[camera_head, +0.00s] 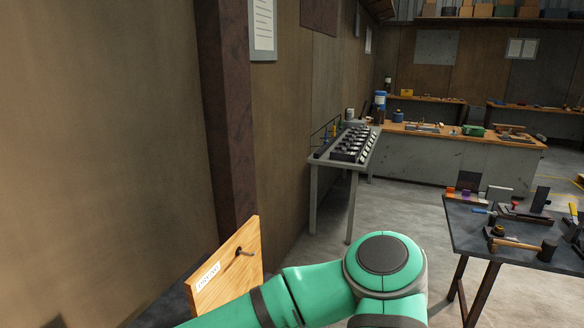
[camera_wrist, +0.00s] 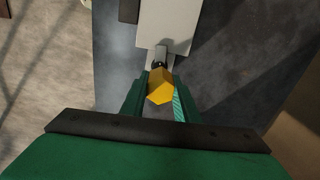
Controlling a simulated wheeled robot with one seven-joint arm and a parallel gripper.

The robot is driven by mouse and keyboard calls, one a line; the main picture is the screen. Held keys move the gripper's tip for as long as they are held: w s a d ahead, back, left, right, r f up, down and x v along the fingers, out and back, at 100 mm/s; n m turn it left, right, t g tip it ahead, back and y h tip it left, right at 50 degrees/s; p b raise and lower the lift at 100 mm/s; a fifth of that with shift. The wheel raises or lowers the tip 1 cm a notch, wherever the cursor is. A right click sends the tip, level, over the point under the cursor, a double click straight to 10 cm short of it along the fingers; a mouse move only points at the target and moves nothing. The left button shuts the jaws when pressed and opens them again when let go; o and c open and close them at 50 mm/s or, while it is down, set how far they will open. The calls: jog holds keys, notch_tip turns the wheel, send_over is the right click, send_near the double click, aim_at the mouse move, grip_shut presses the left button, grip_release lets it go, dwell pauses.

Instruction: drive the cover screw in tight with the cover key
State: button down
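In the wrist view my gripper (camera_wrist: 160,82) has its two green fingers closed on either side of a yellow, angular handle, which I take to be the cover key (camera_wrist: 159,92). Beyond the handle there is a small dark part, then a short grey metal piece (camera_wrist: 161,54). The grey piece meets or overlaps the edge of a pale grey plate (camera_wrist: 165,22), perhaps the cover. I cannot make out the cover screw, or whether the key touches it. In the head view my green arm fills the bottom middle, and my gripper is out of sight.
In the head view a wooden board (camera_head: 238,272) with a white label and a dark peg stands at the lower left, close to my arm. A dark table (camera_head: 476,234) with tools is at right. A narrow bench (camera_head: 322,168) stands along the wall. Floor between is clear.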

jog(key=shift+r, duration=0.7)
dwell(0.6)
jog(key=shift+r, duration=0.3)
jog(key=shift+w+r, duration=0.15)
jog(key=shift+r, duration=0.95)
jog(key=shift+a+r, duration=0.1)
jog(key=shift+r, duration=0.25)
jog(key=shift+d+r, duration=0.25)
jog(key=shift+r, duration=0.45)
jog(key=shift+s+a+r, duration=0.1)
jog(key=shift+s+r, duration=0.1)
jog(key=shift+r, duration=0.85)
notch_tip(320, 180, up, 4)
jog(key=shift+w+f, duration=0.1)
jog(key=shift+w, duration=0.05)
